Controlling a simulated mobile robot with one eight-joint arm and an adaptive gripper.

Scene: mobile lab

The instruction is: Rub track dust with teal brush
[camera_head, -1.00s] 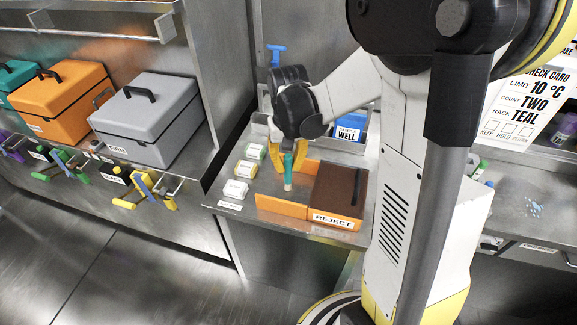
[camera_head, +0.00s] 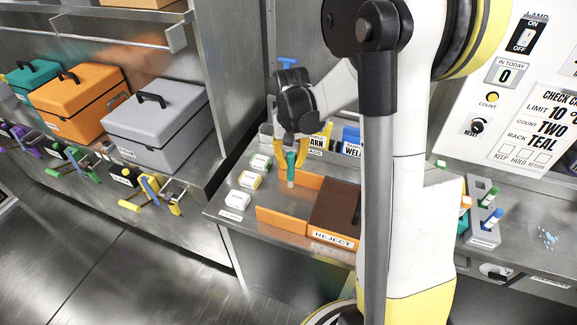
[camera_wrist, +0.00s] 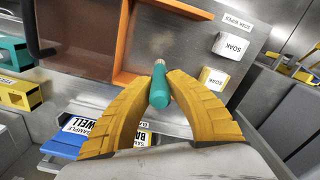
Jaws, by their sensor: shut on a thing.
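My gripper (camera_head: 289,152) is shut on the teal brush (camera_head: 291,168), its yellow fingers on either side of the handle. The brush is roughly upright with its pale tip down, between the orange strips of the reject station; I cannot tell whether it touches the metal. In the wrist view the brush (camera_wrist: 159,88) sits between the fingertips of my gripper (camera_wrist: 160,82). A faint brownish smudge, which looks like the dust (camera_wrist: 157,42), lies on the metal beyond the brush tip, beside an orange strip (camera_wrist: 122,45).
A brown-topped reject box (camera_head: 335,208) stands right of the brush. White soak blocks (camera_head: 250,180) stand to the left. A blue sample-well holder (camera_head: 351,140) is behind. A tube rack (camera_head: 484,232) and blue specks (camera_head: 548,238) are on the right bench.

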